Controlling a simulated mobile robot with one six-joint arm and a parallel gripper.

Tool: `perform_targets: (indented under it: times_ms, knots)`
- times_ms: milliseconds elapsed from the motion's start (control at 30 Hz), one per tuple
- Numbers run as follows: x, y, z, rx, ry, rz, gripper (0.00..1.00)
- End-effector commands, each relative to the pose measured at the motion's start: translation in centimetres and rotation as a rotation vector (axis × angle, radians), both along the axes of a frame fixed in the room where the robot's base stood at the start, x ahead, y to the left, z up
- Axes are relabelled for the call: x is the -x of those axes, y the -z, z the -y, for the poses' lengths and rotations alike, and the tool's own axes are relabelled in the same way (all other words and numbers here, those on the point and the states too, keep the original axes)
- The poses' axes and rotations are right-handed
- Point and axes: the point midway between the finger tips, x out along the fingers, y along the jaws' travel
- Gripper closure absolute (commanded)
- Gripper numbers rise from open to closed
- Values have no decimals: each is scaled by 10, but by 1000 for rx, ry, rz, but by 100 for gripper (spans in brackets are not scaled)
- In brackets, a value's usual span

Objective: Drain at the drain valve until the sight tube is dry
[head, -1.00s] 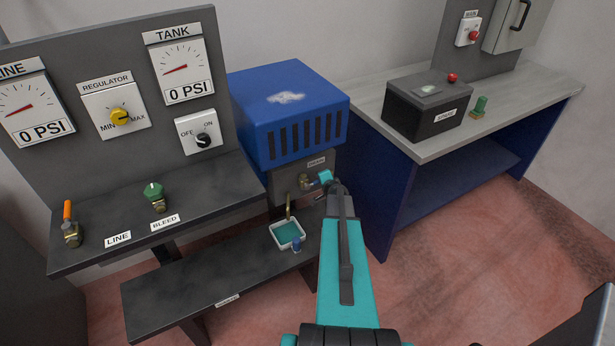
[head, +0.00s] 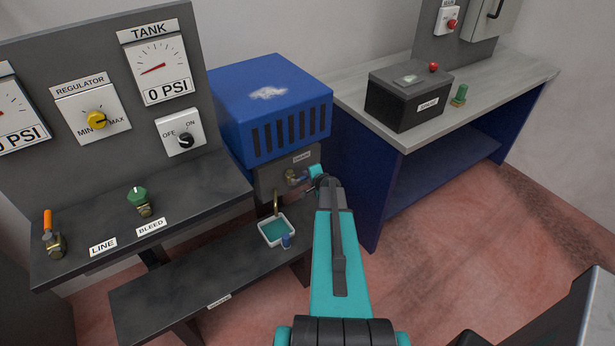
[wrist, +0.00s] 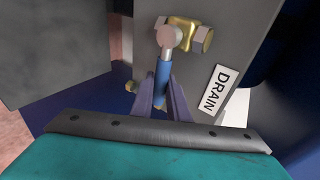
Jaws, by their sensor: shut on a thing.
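The drain valve (head: 291,176) sits on the grey panel below the blue cabinet, beside a DRAIN label (wrist: 217,90). In the wrist view its brass body (wrist: 185,35) shows a round silver pivot and a blue lever handle (wrist: 162,80). My gripper (wrist: 162,92) is shut on that blue handle, one finger on each side. In the head view my gripper (head: 309,183) partly covers the valve. A brass spout (head: 276,204) hangs below over a white tray (head: 262,233) holding teal liquid (head: 277,230). I cannot make out a sight tube.
The tray and a small blue object (head: 287,240) are on the low dark bench (head: 180,285). The blue cabinet (head: 270,105) stands above the valve. The TANK gauge (head: 157,68) reads 0 PSI. A grey-topped workbench (head: 500,95) is at right; red floor is open before it.

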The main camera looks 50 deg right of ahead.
Motion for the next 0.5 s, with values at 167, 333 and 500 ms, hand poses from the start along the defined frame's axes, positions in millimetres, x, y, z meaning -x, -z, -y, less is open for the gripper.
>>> perform_targets:
  times_ms: [167,333,500]
  knots:
    - [5,4,3,2,10,-5,74]
    - [2,3,1,1,5,-3,67]
    - [1,2,-1,0,2,-2,67]
